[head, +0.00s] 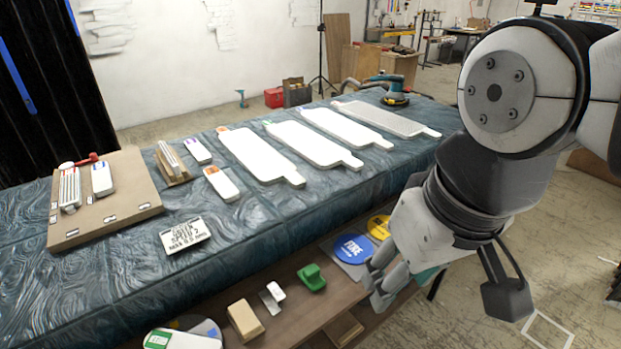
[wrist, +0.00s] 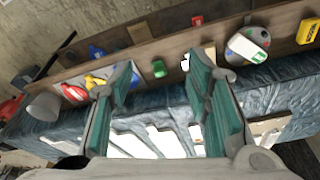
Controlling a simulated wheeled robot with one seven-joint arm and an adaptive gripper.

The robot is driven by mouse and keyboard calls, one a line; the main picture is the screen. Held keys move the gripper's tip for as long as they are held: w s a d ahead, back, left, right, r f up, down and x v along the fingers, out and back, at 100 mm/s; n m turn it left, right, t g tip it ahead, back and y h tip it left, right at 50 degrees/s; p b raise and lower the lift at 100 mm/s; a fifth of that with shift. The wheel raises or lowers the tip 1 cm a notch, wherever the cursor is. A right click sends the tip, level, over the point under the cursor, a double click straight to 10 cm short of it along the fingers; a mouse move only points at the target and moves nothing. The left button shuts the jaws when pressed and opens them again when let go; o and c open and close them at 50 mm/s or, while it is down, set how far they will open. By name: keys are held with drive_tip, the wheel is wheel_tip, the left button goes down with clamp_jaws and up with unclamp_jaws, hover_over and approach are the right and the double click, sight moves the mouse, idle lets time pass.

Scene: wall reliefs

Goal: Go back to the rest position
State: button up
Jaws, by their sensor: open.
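My gripper (head: 382,284) hangs at the right of the head view, in front of the table's near side and beside the lower shelf. Its fingers point down and are partly hidden by the wrist. In the wrist view my gripper (wrist: 158,75) has its two green-padded fingers well apart, with nothing between them. My arm comes down from the upper right of the head view. The padded blue-green table (head: 120,270) lies to the left of the gripper.
Several white panels (head: 262,155) lie on the table. A wooden board (head: 130,190) with tools, a small sign (head: 186,235) and a sander (head: 395,97) are there too. The wooden shelf (head: 290,318) holds a green block (head: 312,278) and discs (head: 353,248). Floor at right is mostly clear.

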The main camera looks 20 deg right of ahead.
drive_tip(key=shift+s, duration=0.2)
wheel_tip(320, 180, up, 7)
drive_tip(key=t+p, duration=0.1)
drive_tip(key=p, duration=0.4)
drive_tip(key=shift+p, duration=0.4)
drive_tip(key=shift+d, duration=0.1)
idle(0.3)
